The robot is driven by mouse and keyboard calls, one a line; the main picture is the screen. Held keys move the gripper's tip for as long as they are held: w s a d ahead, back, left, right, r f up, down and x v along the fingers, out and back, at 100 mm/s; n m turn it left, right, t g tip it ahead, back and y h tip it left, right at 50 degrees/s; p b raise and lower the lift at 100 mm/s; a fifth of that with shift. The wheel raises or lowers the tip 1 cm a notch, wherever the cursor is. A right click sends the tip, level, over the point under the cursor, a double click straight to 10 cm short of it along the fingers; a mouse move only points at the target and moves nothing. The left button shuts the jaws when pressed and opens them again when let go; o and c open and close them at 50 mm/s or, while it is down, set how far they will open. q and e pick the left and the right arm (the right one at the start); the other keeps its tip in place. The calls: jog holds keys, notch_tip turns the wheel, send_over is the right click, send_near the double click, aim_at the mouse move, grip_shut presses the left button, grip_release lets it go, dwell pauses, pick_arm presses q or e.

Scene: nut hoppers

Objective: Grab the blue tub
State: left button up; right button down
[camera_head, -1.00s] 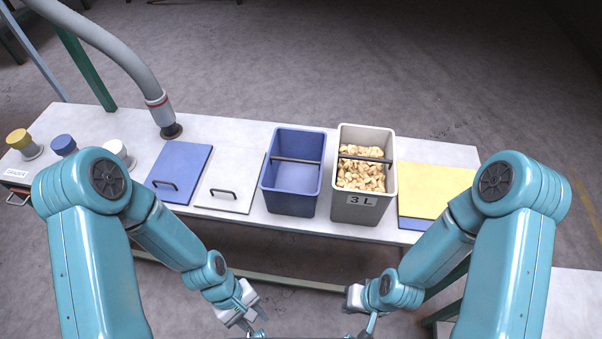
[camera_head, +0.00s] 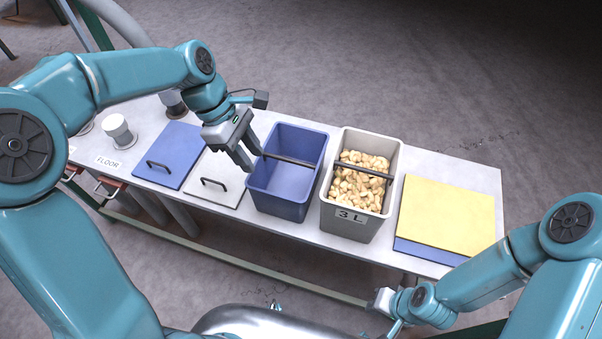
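The blue tub (camera_head: 280,205) stands upright and empty on the white table, with a dark bar (camera_head: 290,160) across its top. My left gripper (camera_head: 253,160) is at the tub's left rim, near the left end of the bar. Its two fingers are apart with nothing seen between them. I cannot tell whether a finger touches the tub. My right gripper (camera_head: 388,312) is low at the bottom of the view, in front of the table. Its fingers are too unclear to tell open from shut.
A grey 3 L tub (camera_head: 349,226) of nuts stands close at the blue tub's right. A yellow lid (camera_head: 446,212) lies on a blue one farther right. A blue lid (camera_head: 170,155) and a white lid (camera_head: 216,179) with handles lie left. A white knob (camera_head: 117,130) stands farther left.

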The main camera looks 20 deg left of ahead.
pick_arm(q)
send_near(277, 200)
jog(key=x, duration=0.4)
jog(key=shift+w+d+f, duration=0.1)
jog(key=shift+d+f, duration=0.15)
jog(key=shift+f, duration=0.05)
jog(key=shift+s+d+f, duration=0.2)
jog(key=shift+f, duration=0.25)
jog(key=p+x, duration=0.1)
jog(key=x, duration=0.3)
jog(key=shift+w+a+f, duration=0.1)
jog(key=shift+w, duration=0.05)
jog(key=shift+f, duration=0.25)
jog(key=shift+f, duration=0.25)
grip_shut()
